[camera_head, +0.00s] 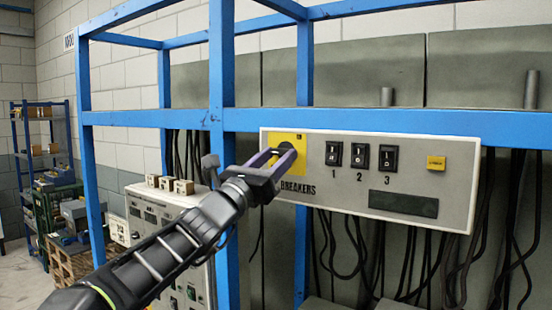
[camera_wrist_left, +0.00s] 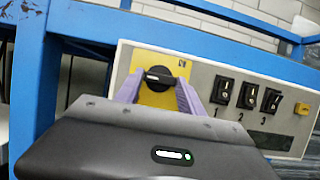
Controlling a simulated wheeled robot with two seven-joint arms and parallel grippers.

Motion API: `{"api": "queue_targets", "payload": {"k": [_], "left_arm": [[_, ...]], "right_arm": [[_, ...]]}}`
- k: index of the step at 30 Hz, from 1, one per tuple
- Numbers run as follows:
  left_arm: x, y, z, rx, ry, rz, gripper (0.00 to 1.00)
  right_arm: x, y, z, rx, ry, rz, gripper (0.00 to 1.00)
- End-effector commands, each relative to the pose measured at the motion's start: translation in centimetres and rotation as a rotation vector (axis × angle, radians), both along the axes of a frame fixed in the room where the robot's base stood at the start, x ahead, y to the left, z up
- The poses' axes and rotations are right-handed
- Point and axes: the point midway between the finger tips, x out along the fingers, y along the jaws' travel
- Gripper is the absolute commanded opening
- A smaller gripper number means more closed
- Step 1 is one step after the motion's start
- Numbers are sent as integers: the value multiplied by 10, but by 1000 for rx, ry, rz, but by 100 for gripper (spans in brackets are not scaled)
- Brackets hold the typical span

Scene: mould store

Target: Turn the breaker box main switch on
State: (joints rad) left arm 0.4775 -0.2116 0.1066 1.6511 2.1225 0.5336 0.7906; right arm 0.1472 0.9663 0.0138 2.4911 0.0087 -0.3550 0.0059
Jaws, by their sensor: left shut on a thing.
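The breaker box (camera_head: 405,178) is a pale grey panel fixed to a blue frame. Its main switch is a black rotary knob on a yellow plate, seen between my fingers in the left wrist view (camera_wrist_left: 158,78). In the head view the knob (camera_head: 287,148) is partly covered by my gripper. My left gripper (camera_head: 277,156) has purple fingers, one on each side of the knob, and is shut on it. In the left wrist view its fingers (camera_wrist_left: 157,90) flank the knob, whose pale mark lies about level. My right gripper is not in view.
Three black rocker switches (camera_head: 360,156), numbered 1 to 3, and a yellow button (camera_head: 436,163) sit to the right on the panel. Blue frame bars (camera_head: 222,130) stand close to my left arm. Black cables (camera_head: 410,260) hang below. A grey control cabinet (camera_head: 150,220) stands at left.

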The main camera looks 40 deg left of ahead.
Motion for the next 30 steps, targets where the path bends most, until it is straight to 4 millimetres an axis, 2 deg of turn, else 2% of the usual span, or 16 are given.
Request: {"api": "queue_targets", "payload": {"k": [2,12,22,30], "left_arm": [[0,0,0,0,0,0,33],[0,0,0,0,0,0,5],[0,0,0,30,-1,-1,5],[0,1,-1,151,2,0,5]], "right_arm": [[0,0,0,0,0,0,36],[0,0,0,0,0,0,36],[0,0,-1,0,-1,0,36],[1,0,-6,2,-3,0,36]]}}
